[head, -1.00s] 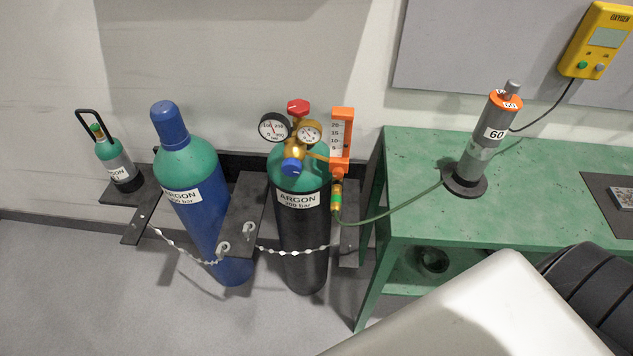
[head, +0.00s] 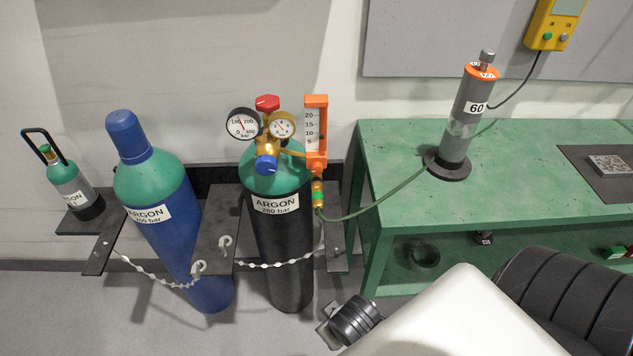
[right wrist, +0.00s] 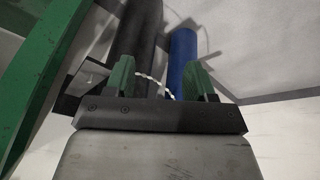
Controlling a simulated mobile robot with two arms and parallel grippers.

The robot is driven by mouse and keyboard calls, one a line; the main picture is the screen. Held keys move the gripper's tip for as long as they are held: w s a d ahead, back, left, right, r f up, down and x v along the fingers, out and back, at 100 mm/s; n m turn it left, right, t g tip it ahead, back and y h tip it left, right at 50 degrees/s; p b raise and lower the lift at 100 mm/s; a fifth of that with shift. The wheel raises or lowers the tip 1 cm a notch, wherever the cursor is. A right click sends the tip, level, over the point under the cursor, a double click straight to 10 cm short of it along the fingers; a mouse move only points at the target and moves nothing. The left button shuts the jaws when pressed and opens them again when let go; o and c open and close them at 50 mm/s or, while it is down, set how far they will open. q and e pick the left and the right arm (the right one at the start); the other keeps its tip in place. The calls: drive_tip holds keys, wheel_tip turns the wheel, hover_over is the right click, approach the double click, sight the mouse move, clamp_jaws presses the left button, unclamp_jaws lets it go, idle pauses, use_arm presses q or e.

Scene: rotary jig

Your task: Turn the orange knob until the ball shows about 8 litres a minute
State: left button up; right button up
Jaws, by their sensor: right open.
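The orange flowmeter (head: 316,102) stands upright on the regulator of the black argon cylinder (head: 280,240). Its white scale shows marks of 5 to 20. The ball is too small to make out. The orange knob (head: 316,164) seems to be at the flowmeter's foot, but its outline merges with the orange body. My right gripper (right wrist: 160,68) has two green fingers, spread apart with nothing between them. In the right wrist view the black and blue cylinders lie beyond it, and neither flowmeter nor knob shows. My left gripper is not in view.
A blue argon cylinder (head: 165,235) and a small one (head: 72,185) stand left, with a chain (head: 275,263) across the larger two. A green hose (head: 375,205) runs to a grey tube (head: 465,120) on the green bench (head: 400,150). A red knob (head: 267,103) and gauges crowd the flowmeter.

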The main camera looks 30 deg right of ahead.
drive_tip(key=w+d+r+m+t+h+b, duration=0.1)
drive_tip(key=w+d+r+m+t+h, duration=0.2)
drive_tip(key=r, duration=0.4)
drive_tip(key=m+t+h, duration=0.4)
drive_tip(key=t+h, duration=0.2)
drive_tip(key=t, duration=0.2)
approach(317, 170)
drive_tip(key=shift+s+a+f+b, duration=0.15)
drive_tip(key=shift+s+a+b, duration=0.2)
drive_tip(key=shift+s, duration=0.25)
drive_tip(key=shift+w+d+n+t, duration=0.2)
drive_tip(key=shift+w+n+t, duration=0.05)
drive_tip(key=shift+n+t, duration=0.05)
drive_tip(key=p+x, duration=0.2)
drive_tip(key=x, duration=0.6)
drive_tip(key=shift+w+d+p, duration=0.15)
drive_tip(key=shift+w+p, duration=0.1)
drive_tip(key=shift+p, duration=0.15)
drive_tip(key=shift+w+d, duration=0.35)
drive_tip(key=shift+w, duration=0.25)
drive_tip(key=shift+f, duration=0.1)
drive_tip(key=shift+c, duration=0.5)
